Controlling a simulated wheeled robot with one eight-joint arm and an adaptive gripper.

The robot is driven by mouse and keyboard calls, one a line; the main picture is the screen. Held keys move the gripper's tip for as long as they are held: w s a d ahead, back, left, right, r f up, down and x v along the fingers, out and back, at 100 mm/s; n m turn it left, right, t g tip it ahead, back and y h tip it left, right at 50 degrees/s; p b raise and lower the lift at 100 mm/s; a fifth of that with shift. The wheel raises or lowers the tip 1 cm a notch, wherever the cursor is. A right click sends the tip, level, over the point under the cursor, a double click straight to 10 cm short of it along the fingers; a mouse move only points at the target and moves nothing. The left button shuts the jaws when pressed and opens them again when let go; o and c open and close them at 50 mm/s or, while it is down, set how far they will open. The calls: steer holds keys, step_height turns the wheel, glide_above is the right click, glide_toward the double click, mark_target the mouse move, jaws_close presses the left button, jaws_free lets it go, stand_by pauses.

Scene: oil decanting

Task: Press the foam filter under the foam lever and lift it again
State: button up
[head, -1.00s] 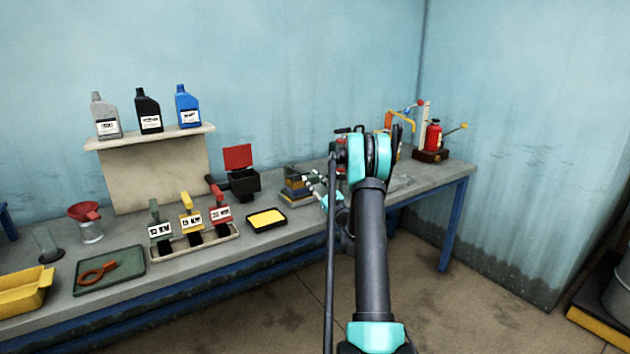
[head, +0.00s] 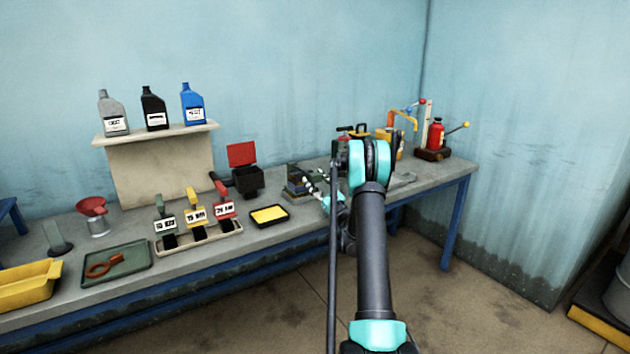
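A small layered stack (head: 296,186) stands on the bench just left of my gripper (head: 309,178). My fingers point left at it, and the fingertips overlap it in this view. I cannot tell whether they touch it, or whether they are open or shut. I cannot make out for certain which part is the foam filter or the foam lever. A yellow pad (head: 269,214) in a black frame lies flat on the bench, apart from my gripper. An orange arm-like piece (head: 404,119) stands behind my arm, its lower part partly hidden.
A black box with a raised red lid (head: 243,156) stands left of the stack. Labelled green, yellow and red holders stand in a pale tray (head: 200,241). A red pump (head: 436,136) stands at the bench's right end. My arm hides part of the bench.

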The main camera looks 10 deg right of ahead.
steer(key=shift+d, duration=0.1)
steer(key=v, duration=0.7)
steer(key=shift+s+d+f, duration=0.1)
steer(key=shift+s+f, duration=0.05)
steer(key=shift+s, duration=0.05)
stand_by(3.2)
